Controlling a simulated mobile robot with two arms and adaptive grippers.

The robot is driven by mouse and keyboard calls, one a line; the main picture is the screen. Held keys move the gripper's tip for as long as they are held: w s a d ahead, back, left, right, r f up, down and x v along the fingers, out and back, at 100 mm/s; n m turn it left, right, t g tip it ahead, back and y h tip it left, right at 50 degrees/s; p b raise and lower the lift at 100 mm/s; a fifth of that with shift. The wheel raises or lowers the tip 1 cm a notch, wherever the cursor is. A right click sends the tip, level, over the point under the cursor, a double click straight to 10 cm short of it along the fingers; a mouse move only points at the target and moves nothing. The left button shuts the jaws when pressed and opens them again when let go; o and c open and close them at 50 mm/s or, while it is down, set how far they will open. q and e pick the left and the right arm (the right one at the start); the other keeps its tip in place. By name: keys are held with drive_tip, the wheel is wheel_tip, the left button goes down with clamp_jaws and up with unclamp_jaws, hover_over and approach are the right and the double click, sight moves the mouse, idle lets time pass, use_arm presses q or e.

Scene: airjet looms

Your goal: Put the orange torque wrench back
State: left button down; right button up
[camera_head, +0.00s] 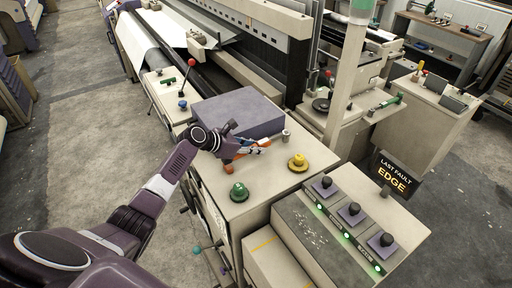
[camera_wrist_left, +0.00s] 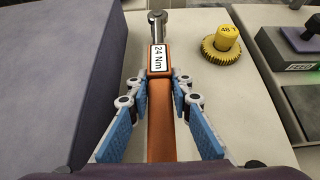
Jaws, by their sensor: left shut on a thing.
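The orange torque wrench (camera_wrist_left: 161,120) is between the blue finger pads of my left gripper (camera_wrist_left: 161,100) in the left wrist view. Its white label reads 24 Nm, and its metal head points away from the gripper. In the head view my left gripper (camera_head: 248,147) is shut on the wrench over the pale machine top, just in front of the grey-purple box. Only small orange parts of the wrench show there. I cannot tell whether the wrench touches the surface. My right gripper is not in view.
The grey-purple box (camera_head: 238,112) stands close behind the gripper. A yellow gear piece (camera_head: 298,163), a green one (camera_head: 239,192) and a small metal cylinder (camera_head: 286,136) stand nearby. A panel with three dark knobs (camera_head: 351,212) and an EDGE sign (camera_head: 395,175) are at the right.

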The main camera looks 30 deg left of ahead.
use_arm(q)
drive_tip(key=shift+f+b, duration=0.45)
drive_tip(key=shift+f, duration=0.5)
drive_tip(key=shift+r, duration=0.1)
drive_tip(key=c, duration=1.9)
unclamp_jaws()
drive_tip(key=o, duration=0.4)
drive_tip(key=shift+s+f, duration=0.1)
drive_tip(key=shift+f, duration=0.1)
drive_tip(key=o, duration=0.3)
drive_tip(key=shift+r, duration=0.1)
